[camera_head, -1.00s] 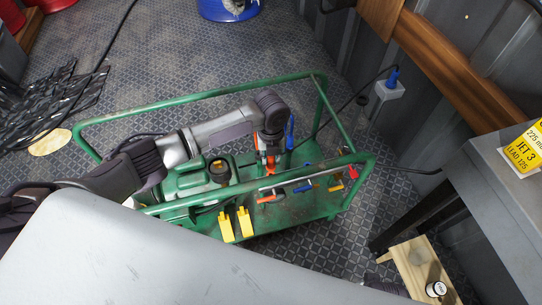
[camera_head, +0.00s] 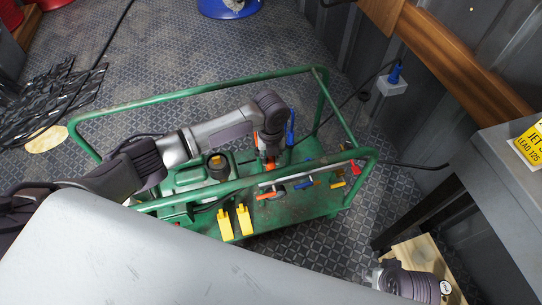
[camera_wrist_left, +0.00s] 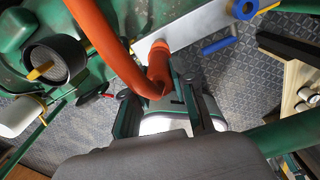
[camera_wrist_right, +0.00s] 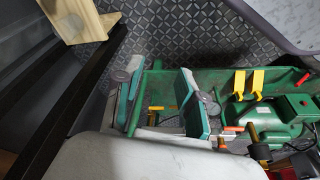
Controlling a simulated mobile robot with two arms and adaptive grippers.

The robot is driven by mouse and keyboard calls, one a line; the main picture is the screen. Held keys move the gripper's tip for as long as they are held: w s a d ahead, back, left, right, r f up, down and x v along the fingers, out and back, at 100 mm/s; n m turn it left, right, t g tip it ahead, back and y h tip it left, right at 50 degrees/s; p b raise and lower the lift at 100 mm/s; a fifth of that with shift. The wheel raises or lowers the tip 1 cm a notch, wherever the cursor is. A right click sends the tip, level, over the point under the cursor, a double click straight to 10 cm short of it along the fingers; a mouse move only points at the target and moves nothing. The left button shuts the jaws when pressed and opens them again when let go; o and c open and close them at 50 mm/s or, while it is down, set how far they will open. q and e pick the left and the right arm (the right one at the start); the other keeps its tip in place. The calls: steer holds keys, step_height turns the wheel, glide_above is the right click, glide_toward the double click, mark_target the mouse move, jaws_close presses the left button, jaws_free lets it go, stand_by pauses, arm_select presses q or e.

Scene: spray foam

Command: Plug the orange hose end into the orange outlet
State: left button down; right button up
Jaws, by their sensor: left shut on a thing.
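The orange hose (camera_wrist_left: 98,35) curves down in the left wrist view to my left gripper (camera_wrist_left: 162,105), which is shut on its end. The orange outlet (camera_wrist_left: 160,56) is on the pale metal bar (camera_wrist_left: 205,27) just above the hose end. They look very close or touching; whether the end is inside is unclear. In the head view my left gripper (camera_head: 269,160) points down over the green machine, with a little orange below it. My right gripper (camera_wrist_right: 163,90) is open and empty in the right wrist view.
The green tube frame (camera_head: 200,95) surrounds the machine. Blue (camera_head: 304,185), yellow and red handles sit along its front. Two yellow clips (camera_head: 235,221) are near the front edge. A grey table (camera_head: 510,180) stands right.

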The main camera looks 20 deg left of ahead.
arm_select(q)
steer(key=shift+f+b, duration=0.5)
steer(key=shift+f, duration=0.05)
arm_select(e)
steer(key=shift+w+v, duration=0.15)
steer(key=shift+v, duration=0.9)
steer(key=shift+w+v, duration=0.15)
steer(key=shift+v, duration=0.95)
steer(key=shift+r, duration=0.1)
arm_select(q)
steer(key=shift+p, duration=0.4)
arm_select(e)
steer(key=x, duration=0.2)
steer(key=shift+s+f, duration=0.1)
steer(key=shift+f, duration=0.25)
steer(key=shift+r, duration=0.15)
arm_select(q)
steer(key=shift+p, duration=0.3)
arm_select(e)
steer(key=shift+x, duration=1.2)
